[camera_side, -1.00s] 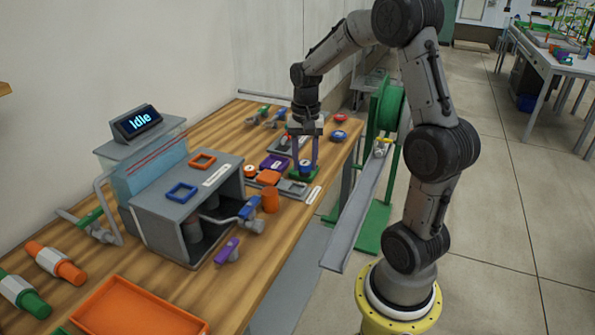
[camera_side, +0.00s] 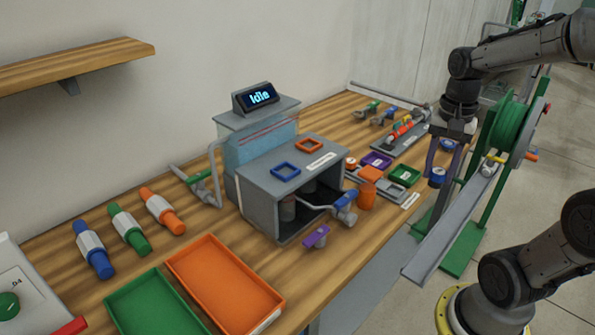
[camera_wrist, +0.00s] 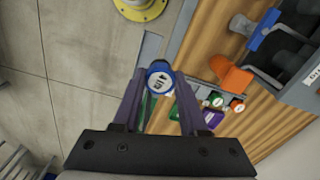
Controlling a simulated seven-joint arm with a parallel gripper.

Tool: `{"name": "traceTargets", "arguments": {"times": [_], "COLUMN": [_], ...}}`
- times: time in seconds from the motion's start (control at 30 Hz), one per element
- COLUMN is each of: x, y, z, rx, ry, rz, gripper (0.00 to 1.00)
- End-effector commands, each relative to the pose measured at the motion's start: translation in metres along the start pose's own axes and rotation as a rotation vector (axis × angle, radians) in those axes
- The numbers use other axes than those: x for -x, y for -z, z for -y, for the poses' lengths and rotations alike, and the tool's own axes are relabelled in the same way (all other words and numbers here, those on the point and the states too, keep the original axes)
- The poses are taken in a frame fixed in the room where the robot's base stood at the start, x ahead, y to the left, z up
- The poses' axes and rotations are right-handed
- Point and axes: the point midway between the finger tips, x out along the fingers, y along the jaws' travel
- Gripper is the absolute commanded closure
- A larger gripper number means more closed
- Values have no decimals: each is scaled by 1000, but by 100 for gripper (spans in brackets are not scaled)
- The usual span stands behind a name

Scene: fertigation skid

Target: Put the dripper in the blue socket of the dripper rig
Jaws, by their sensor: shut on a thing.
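The dripper, a small round piece with a blue rim and white marked top (camera_wrist: 160,78), is between the fingertips of my gripper (camera_wrist: 158,80) in the wrist view. In the side view my gripper (camera_side: 438,175) is shut on this dripper (camera_side: 437,178), pointing down, right of the green tray. The dripper rig (camera_side: 262,195) is a grey box with a display reading "Idle". On its top are the blue socket (camera_side: 286,171), a square frame that looks empty, and an orange socket (camera_side: 309,145) behind it. My gripper is well to the right of the rig.
A green reel (camera_side: 511,125) is beyond the bench edge.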

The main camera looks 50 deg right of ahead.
Motion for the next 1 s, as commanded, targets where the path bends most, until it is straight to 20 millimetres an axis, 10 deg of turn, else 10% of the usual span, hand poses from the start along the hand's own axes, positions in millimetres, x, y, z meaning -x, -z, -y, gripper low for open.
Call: {"name": "traceTargets", "arguments": {"times": [0.27,0.6,1.0], "x": [62,125,132], "y": [-15,-89,-144], "z": [54,131,162], "rx": [-141,-26,159], "ry": [5,2,-2], "rz": [-3,-1,-1], "gripper": [100,100,100]}}
